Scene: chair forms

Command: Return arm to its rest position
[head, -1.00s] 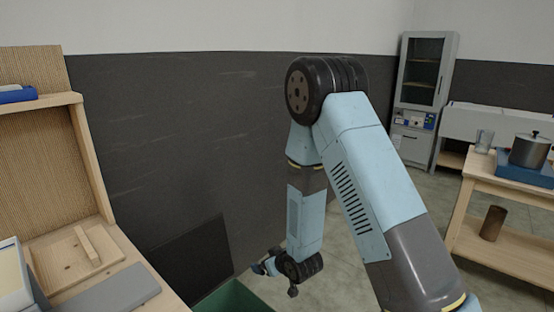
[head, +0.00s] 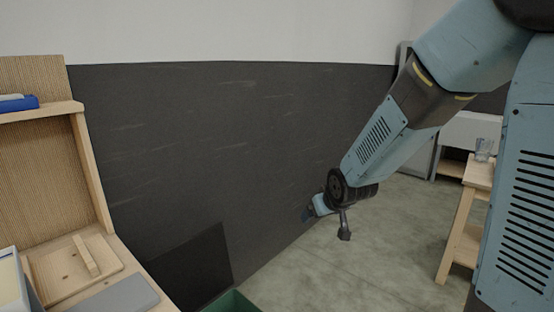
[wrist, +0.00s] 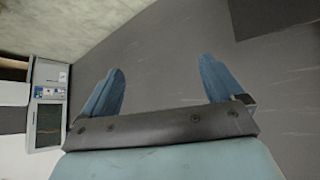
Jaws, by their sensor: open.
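My arm reaches in from the upper right of the head view, its forearm slanting down to the left. My gripper (head: 308,213) hangs in free air in front of the dark wall panel, seen small and side-on in the head view. In the wrist view my gripper (wrist: 158,90) shows two blue fingers spread wide apart, with nothing between them. It touches nothing that I can see.
A wooden desk with a shelf (head: 90,170) stands at the left. A green bin (head: 235,303) is at the bottom. A wooden table (head: 463,215) stands at the right, partly behind my arm. A grey cabinet (wrist: 48,105) shows in the wrist view. The floor between is clear.

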